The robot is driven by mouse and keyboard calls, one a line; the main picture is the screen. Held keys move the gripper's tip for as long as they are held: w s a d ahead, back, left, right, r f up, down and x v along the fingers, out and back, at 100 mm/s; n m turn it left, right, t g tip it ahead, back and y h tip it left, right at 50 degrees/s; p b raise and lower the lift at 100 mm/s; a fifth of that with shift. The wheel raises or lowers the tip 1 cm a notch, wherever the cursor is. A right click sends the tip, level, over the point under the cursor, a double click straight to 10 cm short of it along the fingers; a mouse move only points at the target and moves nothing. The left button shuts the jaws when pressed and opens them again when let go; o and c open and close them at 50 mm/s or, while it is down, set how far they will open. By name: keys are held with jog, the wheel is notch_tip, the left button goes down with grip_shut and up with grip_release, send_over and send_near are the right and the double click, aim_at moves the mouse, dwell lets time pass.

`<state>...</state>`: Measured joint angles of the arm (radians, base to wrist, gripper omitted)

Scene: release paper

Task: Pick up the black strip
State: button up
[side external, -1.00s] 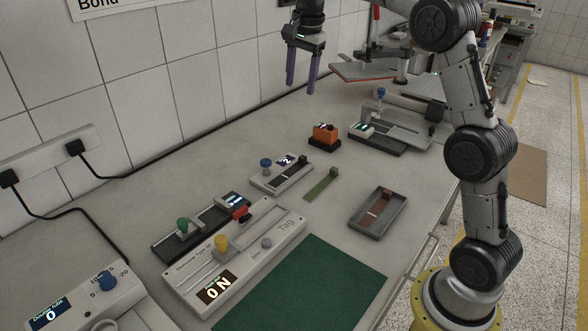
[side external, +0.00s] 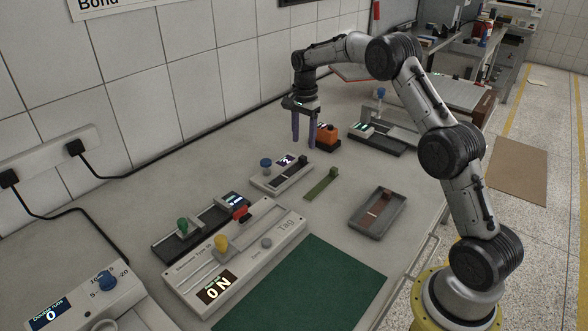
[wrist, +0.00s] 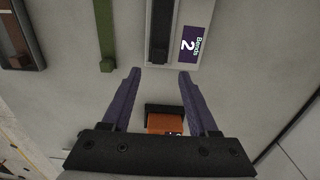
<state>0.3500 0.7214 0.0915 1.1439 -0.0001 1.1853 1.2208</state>
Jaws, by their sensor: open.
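The black strip (side external: 290,171) lies in the light grey device with a "2" display and a blue knob, near the middle of the bench. A dark block stands at its far end. In the wrist view the black strip (wrist: 159,35) runs up from between my fingertips. My gripper (side external: 303,144) points down with its two purple fingers apart and nothing between them. It is above the far end of the device; the exact height is hard to tell. In the wrist view the gripper (wrist: 159,72) straddles the line of the strip.
An orange block (side external: 327,132) on a black base stands just beyond my gripper. A green strip (side external: 320,186) lies right of the device, and a grey tray (side external: 356,224) with a brown strip farther right. A larger console (side external: 275,258) is in front. Bare bench lies between them.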

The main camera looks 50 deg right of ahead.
aim_at(303, 156)
jog(key=shift+s+a+f, duration=0.1)
jog(key=shift+a+f, duration=0.05)
jog(key=shift+f, duration=1.2)
jog(key=shift+s+a+f, duration=0.1)
jog(key=shift+f, duration=1.25)
grip_shut()
